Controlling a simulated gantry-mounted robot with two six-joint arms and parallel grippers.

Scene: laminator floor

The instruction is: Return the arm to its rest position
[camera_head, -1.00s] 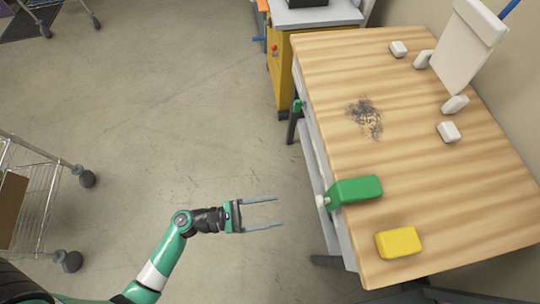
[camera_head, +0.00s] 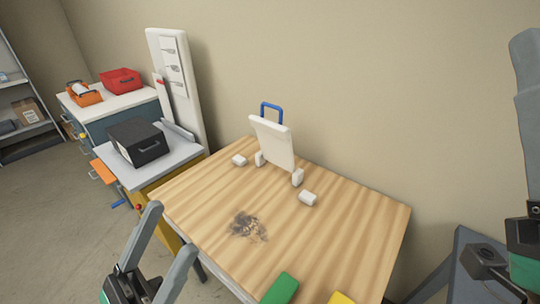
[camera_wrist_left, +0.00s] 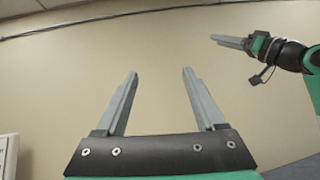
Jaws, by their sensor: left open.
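My left gripper (camera_head: 175,227) is at the lower left in the head view, fingers pointing up, apart and empty, in front of the wooden table's left edge. In the left wrist view its two grey fingers (camera_wrist_left: 159,73) are spread with only wall between them. My right gripper shows in part at the right edge of the head view, with one large grey finger (camera_head: 526,110) and a green-and-black body. In the left wrist view the right gripper (camera_wrist_left: 216,40) is at the upper right, seen nearly edge-on, so its opening cannot be told.
The wooden table (camera_head: 350,235) carries a white upright board (camera_head: 273,143), white blocks, a dark scrap pile (camera_head: 246,227), a green block (camera_head: 281,290) and a yellow block (camera_head: 340,298). A black box (camera_head: 136,142) sits on a cabinet at left. Floor is clear at far left.

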